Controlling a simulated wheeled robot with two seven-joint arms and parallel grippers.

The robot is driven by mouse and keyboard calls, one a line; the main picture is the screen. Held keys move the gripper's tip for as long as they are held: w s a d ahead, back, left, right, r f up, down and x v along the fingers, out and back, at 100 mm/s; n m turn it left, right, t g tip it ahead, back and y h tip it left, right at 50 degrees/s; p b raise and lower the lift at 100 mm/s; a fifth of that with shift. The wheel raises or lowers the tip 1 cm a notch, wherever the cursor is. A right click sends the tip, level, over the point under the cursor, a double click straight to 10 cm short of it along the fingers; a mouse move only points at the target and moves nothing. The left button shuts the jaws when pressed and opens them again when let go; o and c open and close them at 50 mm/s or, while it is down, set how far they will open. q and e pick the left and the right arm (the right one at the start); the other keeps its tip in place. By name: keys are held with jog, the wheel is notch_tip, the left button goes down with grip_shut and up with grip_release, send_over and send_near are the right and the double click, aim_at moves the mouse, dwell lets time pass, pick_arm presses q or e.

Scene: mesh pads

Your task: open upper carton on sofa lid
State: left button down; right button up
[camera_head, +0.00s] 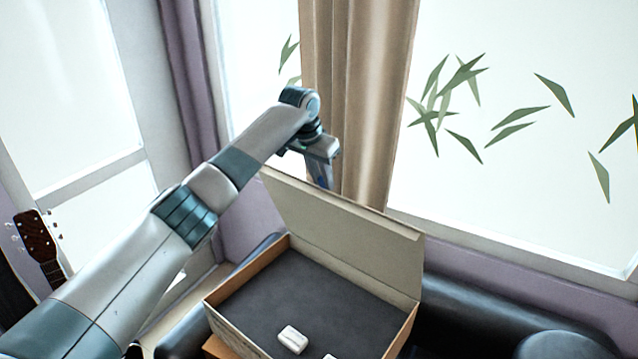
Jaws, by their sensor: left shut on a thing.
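The upper carton (305,290) has brown sides and a dark inner bottom. Its beige lid (345,235) stands raised along the far side, roughly upright. My left gripper (320,180) is at the upper left part of the lid, pointing down and shut on the lid; its fingertips are partly hidden behind the lid. A small white object (293,340) lies inside the carton, and part of another shows at the bottom picture edge. The black sofa (470,310) is behind and beside the carton. My right gripper is not in view.
A beige curtain (358,100) hangs close behind my left gripper, in front of large windows. A guitar head (38,245) shows at the left. Another brown box edge (215,348) shows under the carton. The sofa right of the carton is clear.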

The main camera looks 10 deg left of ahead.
pick_arm(q)
jog(key=shift+w+d, duration=0.1)
jog(key=shift+w, duration=0.05)
jog(key=c, duration=1.5)
grip_release()
jog(key=shift+f, duration=0.1)
jog(key=shift+r+b, duration=0.55)
jog(key=shift+r, duration=0.2)
jog(key=shift+b+v, duration=3.2)
jog(key=shift+v, duration=4.8)
